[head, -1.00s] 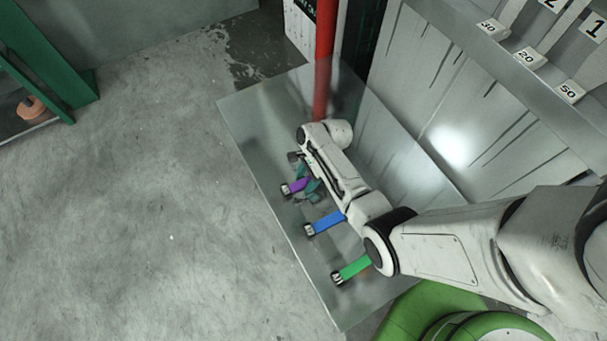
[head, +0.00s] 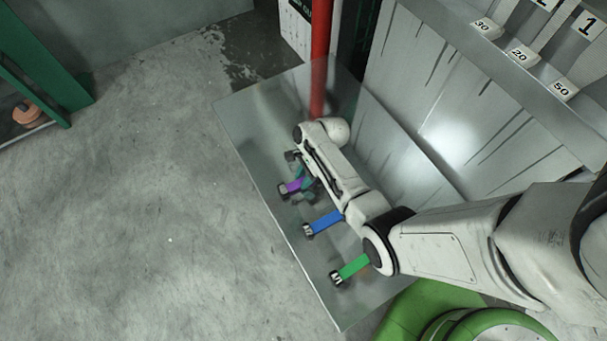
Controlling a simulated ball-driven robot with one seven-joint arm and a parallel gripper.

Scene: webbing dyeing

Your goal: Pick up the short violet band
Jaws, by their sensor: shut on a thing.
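The short violet band (head: 294,187) lies near the left edge of the metal table, with a dark clip at its left end. My gripper (head: 308,188) is at the band's right part, below my arm, and is shut on it. The gripper and arm hide the band's right end. I cannot tell whether the band is clear of the tabletop.
A blue band (head: 326,222) and a green band (head: 354,266) lie nearer on the metal table (head: 250,112), each with a clip at its left end. A teal band (head: 301,169) shows partly beyond the violet one. A red post (head: 321,60) stands at the back.

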